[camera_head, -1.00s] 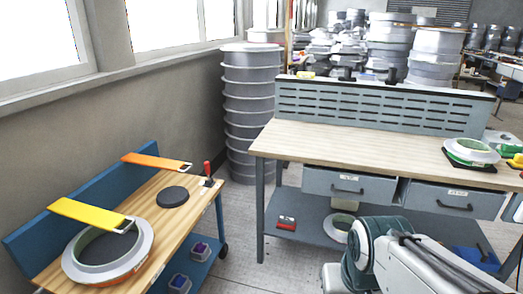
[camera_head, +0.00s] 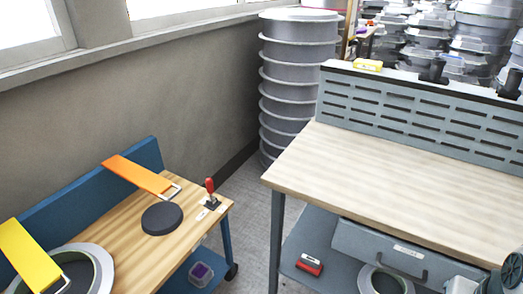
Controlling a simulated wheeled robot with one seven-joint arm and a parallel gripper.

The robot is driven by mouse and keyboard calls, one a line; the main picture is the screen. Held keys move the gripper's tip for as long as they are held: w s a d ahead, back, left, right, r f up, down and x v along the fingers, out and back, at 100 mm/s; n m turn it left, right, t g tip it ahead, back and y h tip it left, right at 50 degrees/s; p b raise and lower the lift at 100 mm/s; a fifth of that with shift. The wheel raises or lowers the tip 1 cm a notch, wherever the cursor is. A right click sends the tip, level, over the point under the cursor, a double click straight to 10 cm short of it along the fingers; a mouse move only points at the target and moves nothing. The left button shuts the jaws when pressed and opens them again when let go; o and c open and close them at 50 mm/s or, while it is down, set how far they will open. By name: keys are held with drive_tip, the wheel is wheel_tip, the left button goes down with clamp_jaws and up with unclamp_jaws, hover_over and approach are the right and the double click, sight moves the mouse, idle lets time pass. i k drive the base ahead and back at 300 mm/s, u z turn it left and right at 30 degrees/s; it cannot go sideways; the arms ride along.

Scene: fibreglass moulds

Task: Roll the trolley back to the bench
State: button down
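The trolley (camera_head: 178,228) has a wooden top, a blue back panel and a lower blue shelf, and stands at the lower left by the wall. On it are an orange-handled tool, a yellow-handled tool, a dark round disc and a ring-shaped mould. A red-handled clamp (camera_head: 211,190) stands at its right end. A dark caster shows below that end. The bench (camera_head: 400,185), with a wooden top and a slotted grey back panel, stands at the right. A floor gap separates the two. Part of my arm shows at the lower right edge; my gripper is not in view.
A tall stack of grey round moulds (camera_head: 298,85) stands behind the gap, between wall and bench. The bench has a drawer (camera_head: 385,250) and a lower shelf (camera_head: 325,228) holding a red box (camera_head: 309,263) and a ring. Bare floor (camera_head: 252,215) shows between trolley and bench.

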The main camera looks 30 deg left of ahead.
sight(153, 244)
drive_tip(key=u, duration=0.45)
drive_tip(key=i, duration=1.05)
drive_tip(key=u, duration=1.6)
drive_tip(key=i, duration=0.55)
drive_tip(key=u, duration=0.45)
